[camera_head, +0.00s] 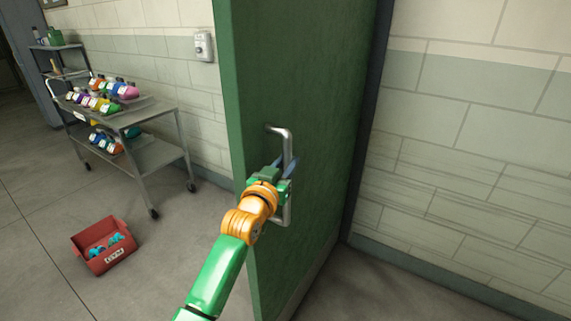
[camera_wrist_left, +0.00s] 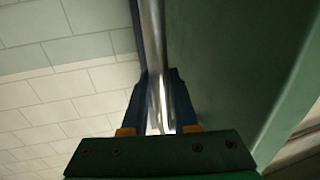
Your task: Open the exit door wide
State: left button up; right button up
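The green exit door (camera_head: 325,110) stands open at an angle, its free edge toward me on the left and its far side at a dark frame on the right. A silver bar handle (camera_head: 288,147) is on its face. My left gripper (camera_head: 285,164) is at the handle's upright bar. In the left wrist view the bar (camera_wrist_left: 155,40) runs between the two dark fingers (camera_wrist_left: 161,78), which are closed in around it. The door face (camera_wrist_left: 235,60) fills the right side of that view. My right gripper is not in view.
A grey metal cart (camera_head: 150,112) with several coloured bottles stands by the wall at left. A red bin (camera_head: 92,262) with blue-green items sits on the floor. A pale block wall (camera_head: 460,150) is at right. Floor between bin and door is clear.

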pick_arm(q)
jog(key=o, duration=0.3)
jog(key=shift+d+r, duration=0.1)
jog(key=shift+r, duration=0.25)
jog(key=shift+o, duration=0.7)
jog(key=shift+d+f, duration=0.25)
jog(key=shift+a, duration=0.1)
jog(key=shift+s+a, duration=0.3)
jog(key=shift+s, duration=0.2)
jog(key=shift+b+v, duration=0.45)
jog(key=shift+v, duration=2.5)
jog(key=shift+d, duration=0.1)
